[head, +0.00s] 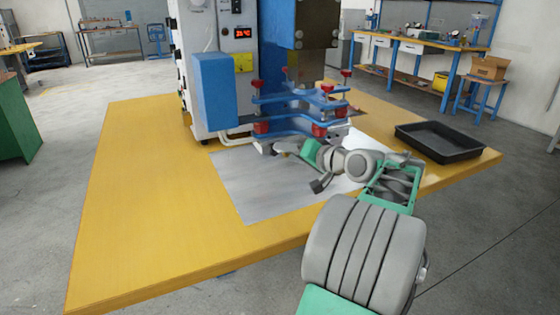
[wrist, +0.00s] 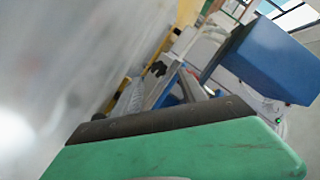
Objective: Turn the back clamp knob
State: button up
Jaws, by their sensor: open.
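The welding machine's blue clamp frame (head: 300,107) stands at the back of the yellow table, with several red knobs on it. The farthest-looking red knob (head: 284,70) is small, at the frame's rear left; I cannot tell for sure that it is the back clamp knob. Another red knob (head: 346,73) stands at the right. My gripper (head: 272,147) is open, low in front of the frame and below its upper knobs. In the wrist view its fingers (wrist: 178,85) point up the picture, with no knob clearly visible between them.
The machine's blue box (head: 214,87) also shows in the wrist view (wrist: 272,60). A grey sheet (head: 245,185) lies on the yellow table (head: 140,200). A black tray (head: 440,141) stands at the table's right. The table's left side is clear.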

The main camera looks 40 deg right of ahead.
jog(key=x, duration=0.4)
jog(key=shift+w+f+b, duration=0.1)
jog(key=shift+b, duration=0.3)
grip_shut()
